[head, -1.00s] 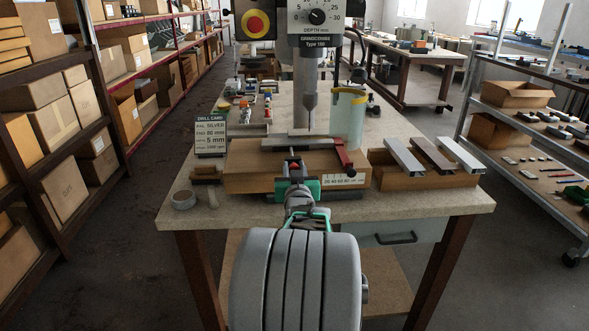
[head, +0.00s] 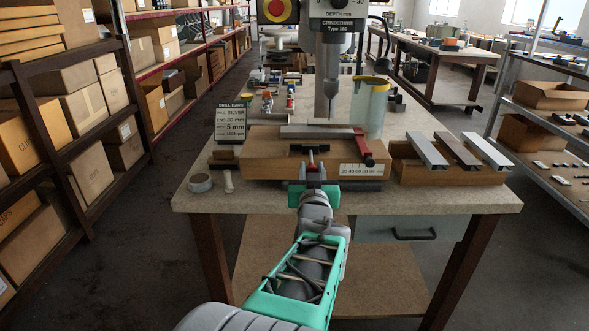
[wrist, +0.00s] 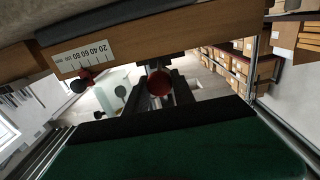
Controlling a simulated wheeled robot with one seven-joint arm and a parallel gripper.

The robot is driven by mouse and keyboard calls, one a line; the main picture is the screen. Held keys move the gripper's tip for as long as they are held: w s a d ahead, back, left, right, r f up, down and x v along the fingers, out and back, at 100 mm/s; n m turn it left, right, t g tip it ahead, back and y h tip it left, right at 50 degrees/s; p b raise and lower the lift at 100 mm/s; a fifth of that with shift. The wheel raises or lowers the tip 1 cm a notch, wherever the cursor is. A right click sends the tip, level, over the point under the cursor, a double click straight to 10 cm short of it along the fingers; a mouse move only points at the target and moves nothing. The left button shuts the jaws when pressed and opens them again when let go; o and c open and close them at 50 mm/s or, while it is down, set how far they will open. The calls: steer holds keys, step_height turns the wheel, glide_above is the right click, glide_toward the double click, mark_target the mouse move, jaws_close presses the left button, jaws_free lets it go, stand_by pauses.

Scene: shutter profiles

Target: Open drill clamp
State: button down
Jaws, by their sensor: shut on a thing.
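The wooden drill fixture (head: 270,165) sits on the bench under the drill press (head: 331,60). A silver profile (head: 300,131) lies across its top. The clamp shows as a dark bar with a short rod (head: 310,149) in front of the profile, with a gap between bar and profile. My gripper (head: 312,171) is at the fixture's front edge, its fingers shut on the clamp's red knob. In the wrist view the round red knob (wrist: 159,83) sits between the two dark fingers. The knob is partly hidden in the head view.
A red stop (head: 364,147) stands at the fixture's right above a number scale (head: 361,170). A drill card (head: 230,120), tape roll (head: 200,182) and clear cylinder (head: 370,107) stand nearby.

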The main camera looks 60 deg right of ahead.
steer(key=shift+f, duration=0.1)
steer(key=c, duration=1.1)
jaws_free()
steer(key=shift+a, duration=0.15)
steer(key=shift+s, duration=0.1)
steer(key=v, duration=0.7)
steer(key=shift+s+a, duration=0.15)
steer(key=shift+a, duration=0.25)
